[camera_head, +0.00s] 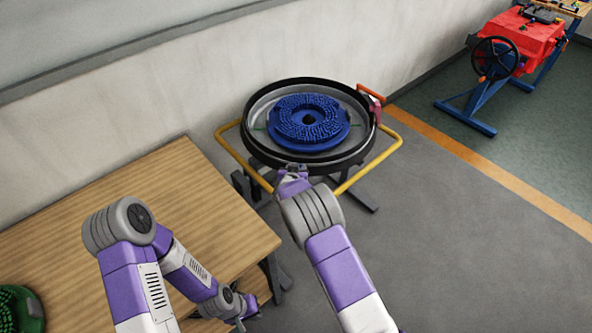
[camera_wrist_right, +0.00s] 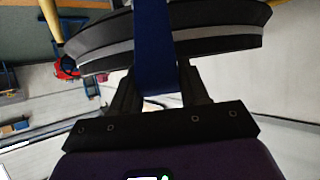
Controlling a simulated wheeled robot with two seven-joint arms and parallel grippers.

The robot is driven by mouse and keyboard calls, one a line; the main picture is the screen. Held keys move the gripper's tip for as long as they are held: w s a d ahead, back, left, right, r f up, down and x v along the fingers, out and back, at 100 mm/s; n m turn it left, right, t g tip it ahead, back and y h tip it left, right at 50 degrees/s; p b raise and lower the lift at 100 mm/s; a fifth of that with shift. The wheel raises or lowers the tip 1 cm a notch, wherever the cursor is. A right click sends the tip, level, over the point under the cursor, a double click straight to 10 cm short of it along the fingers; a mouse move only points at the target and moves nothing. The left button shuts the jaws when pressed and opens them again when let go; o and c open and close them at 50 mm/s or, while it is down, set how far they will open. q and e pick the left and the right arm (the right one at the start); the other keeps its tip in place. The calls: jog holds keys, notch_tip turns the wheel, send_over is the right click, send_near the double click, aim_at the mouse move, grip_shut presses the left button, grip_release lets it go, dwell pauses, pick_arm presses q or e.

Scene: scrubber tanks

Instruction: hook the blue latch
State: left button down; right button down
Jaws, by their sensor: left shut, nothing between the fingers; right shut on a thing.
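The blue latch (camera_wrist_right: 154,45) shows in the right wrist view as a flat blue bar between my right gripper's (camera_wrist_right: 158,92) dark fingers, which are shut on it. It stands in front of the round black tank rim (camera_wrist_right: 225,30). In the head view my right gripper (camera_head: 292,168) is at the near edge of the tank (camera_head: 262,152); the latch is hidden there. Whether the latch is hooked cannot be seen. My left gripper (camera_head: 240,320) is shut and empty, low by the right edge of the wooden table.
A blue round brush (camera_head: 309,120) lies in the tank. A yellow tube frame (camera_head: 228,148) surrounds it, and a red-orange handle (camera_head: 371,92) sits at its far right. The wooden table (camera_head: 150,180) stands left, with a green brush (camera_head: 20,308). Grey floor lies open at right.

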jog(key=shift+w+d+r, duration=0.1)
jog(key=shift+w+r, duration=0.05)
jog(key=shift+r, duration=0.05)
jog(key=c, duration=0.8)
grip_release()
jog(key=shift+o, duration=0.8)
jog(key=shift+f, duration=0.15)
jog(key=v, duration=0.7)
jog(key=shift+s+p, duration=0.25)
jog(key=shift+p, duration=0.05)
jog(key=shift+c, duration=0.5)
